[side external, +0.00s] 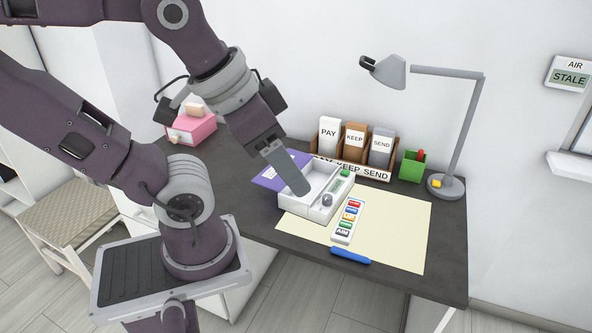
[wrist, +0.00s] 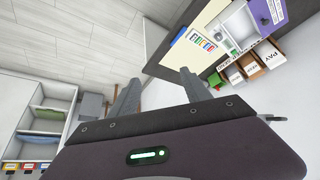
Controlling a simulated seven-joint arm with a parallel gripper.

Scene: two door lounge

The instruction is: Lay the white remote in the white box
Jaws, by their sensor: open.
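The white remote (side external: 347,224), with a row of coloured buttons, lies on the pale yellow sheet on the desk, in front of the white box (side external: 297,207). The box is open-topped and divided into compartments; a green item and a grey knob-like item show at its right side. In the wrist view the remote (wrist: 203,42) and the box (wrist: 232,20) are at the upper right. My gripper (side external: 299,188) points down and hangs above the box in the side view, hiding part of it. In the wrist view my gripper (wrist: 159,77) is open, with nothing between its fingers.
A blue pen (side external: 350,256) lies at the sheet's front edge. A purple booklet (side external: 268,179) is left of the box. Behind stand a labelled sorter (side external: 362,172), a green cup (side external: 411,170) and a lamp (side external: 446,188). The sheet's right part is clear.

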